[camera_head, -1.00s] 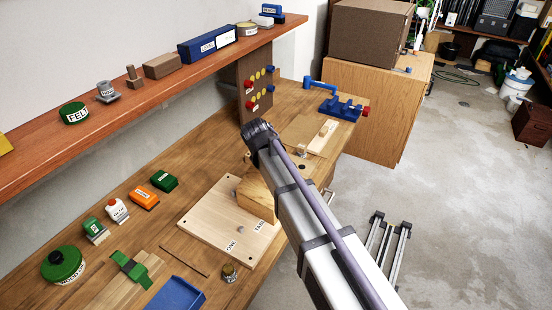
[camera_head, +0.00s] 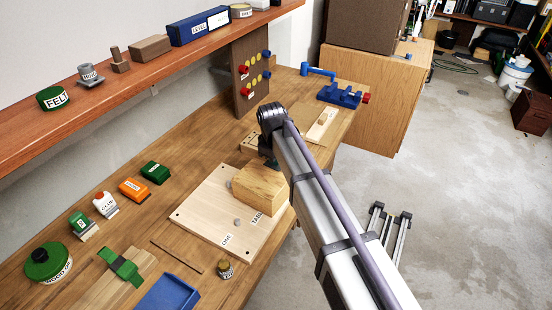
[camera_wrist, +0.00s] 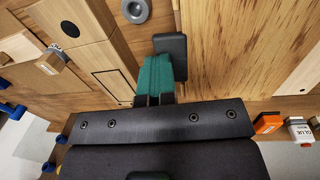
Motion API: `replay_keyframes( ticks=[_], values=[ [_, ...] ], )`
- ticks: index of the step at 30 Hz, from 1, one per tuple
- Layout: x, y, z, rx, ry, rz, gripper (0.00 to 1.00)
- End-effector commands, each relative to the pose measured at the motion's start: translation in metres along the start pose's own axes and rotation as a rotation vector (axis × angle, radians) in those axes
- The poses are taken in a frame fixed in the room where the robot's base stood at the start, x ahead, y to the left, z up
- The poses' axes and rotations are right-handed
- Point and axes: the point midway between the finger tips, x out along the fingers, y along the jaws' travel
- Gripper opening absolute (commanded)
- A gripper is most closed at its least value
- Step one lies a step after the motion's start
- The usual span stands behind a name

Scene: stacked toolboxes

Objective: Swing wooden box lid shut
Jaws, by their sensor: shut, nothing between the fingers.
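The wooden box (camera_head: 262,187) sits on a pale board marked "ONE" (camera_head: 209,218) on the workbench. It looks like a plain block; I cannot tell its lid's angle. My gripper (camera_head: 270,160) hangs at the box's far edge, partly hidden by my arm. In the wrist view my gripper (camera_wrist: 165,75) is shut, with teal pads together and nothing held. A large wood-grained surface (camera_wrist: 240,45), probably part of the box, lies close to its right. I cannot tell whether they touch.
A bottle, an orange block (camera_head: 133,189) and green items stand left of the board. A peg panel (camera_head: 252,75) and a blue vise-like fixture (camera_head: 340,95) lie beyond. The shelf (camera_head: 140,82) overhangs the bench's wall side.

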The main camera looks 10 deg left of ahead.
Motion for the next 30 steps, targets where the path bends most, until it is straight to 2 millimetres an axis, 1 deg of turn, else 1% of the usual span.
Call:
replay_keyframes(
  ticks=[9, 17, 24, 26, 29, 30],
  values=[
    [0.000, 0.000, 0.001, 0.001, -0.001, 0.000, 0.00],
    [-0.015, 0.002, 0.001, 0.001, -0.001, 0.000, 0.00],
    [-0.018, 0.002, 0.001, 0.001, -0.001, 0.000, 0.00],
    [-0.022, 0.003, 0.001, 0.001, -0.001, 0.000, 0.00],
    [-0.037, 0.005, 0.001, 0.002, -0.001, 0.000, 0.00],
    [-0.045, 0.006, 0.002, 0.003, -0.001, 0.000, 0.00]
  ],
)
